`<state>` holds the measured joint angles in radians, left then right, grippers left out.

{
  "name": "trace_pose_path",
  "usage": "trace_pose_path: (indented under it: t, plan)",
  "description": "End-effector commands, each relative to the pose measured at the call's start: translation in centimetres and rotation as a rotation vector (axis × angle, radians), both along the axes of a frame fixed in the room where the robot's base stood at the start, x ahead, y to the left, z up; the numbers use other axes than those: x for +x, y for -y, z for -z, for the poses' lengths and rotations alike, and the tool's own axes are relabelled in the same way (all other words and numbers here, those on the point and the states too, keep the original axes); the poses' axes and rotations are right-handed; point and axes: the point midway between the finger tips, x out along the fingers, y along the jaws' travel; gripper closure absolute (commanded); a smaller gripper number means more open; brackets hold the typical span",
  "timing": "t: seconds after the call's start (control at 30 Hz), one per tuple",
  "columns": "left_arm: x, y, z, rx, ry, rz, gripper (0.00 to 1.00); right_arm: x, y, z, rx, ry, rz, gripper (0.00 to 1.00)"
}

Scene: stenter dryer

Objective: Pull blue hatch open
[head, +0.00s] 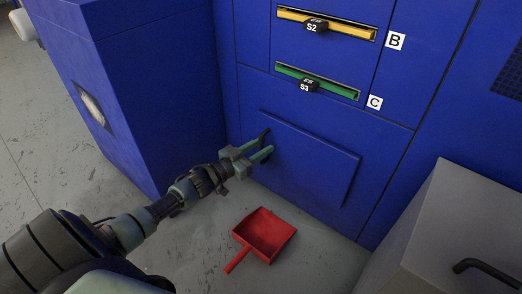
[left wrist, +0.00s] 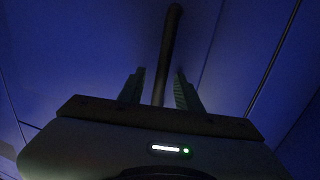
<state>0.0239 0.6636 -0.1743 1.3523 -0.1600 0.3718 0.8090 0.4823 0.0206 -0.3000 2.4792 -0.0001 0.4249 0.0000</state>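The blue hatch (head: 315,160) is a raised rectangular panel low on the blue machine front, and it looks shut. A dark handle (head: 264,135) stands at its left side. My left gripper (head: 261,148) is at this handle, with its fingers pointing towards the panel. In the left wrist view the dark handle bar (left wrist: 168,45) runs between the two fingers of the left gripper (left wrist: 160,72), with a gap on each side. The fingers are apart and not clamped on the bar. My right gripper is not in view.
A red dustpan (head: 265,235) lies on the grey floor below the hatch. A grey box (head: 455,215) with a black handle stands at the right. A blue cabinet (head: 150,85) juts out at the left. Yellow slot S2 (head: 340,27) and green slot S3 (head: 335,88) are above the hatch.

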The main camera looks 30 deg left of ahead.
Motion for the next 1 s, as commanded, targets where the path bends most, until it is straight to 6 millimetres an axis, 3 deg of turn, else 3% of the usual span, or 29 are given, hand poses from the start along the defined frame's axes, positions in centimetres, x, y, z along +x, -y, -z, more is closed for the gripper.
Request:
trace_pose_path:
  t: [0.23,0.33,0.37,1.0]
  plan:
    - [0.07,0.02,-0.06,0.0,0.0,0.0,0.69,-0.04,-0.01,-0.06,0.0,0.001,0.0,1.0]
    - [0.06,0.03,-0.06,0.0,0.0,0.0,0.96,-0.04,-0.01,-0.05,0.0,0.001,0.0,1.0]
    - [0.06,0.03,-0.05,0.0,0.0,0.0,1.0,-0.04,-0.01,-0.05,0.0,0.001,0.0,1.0]
    - [0.05,0.05,-0.05,-0.001,0.001,0.0,1.0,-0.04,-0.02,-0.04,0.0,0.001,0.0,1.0]
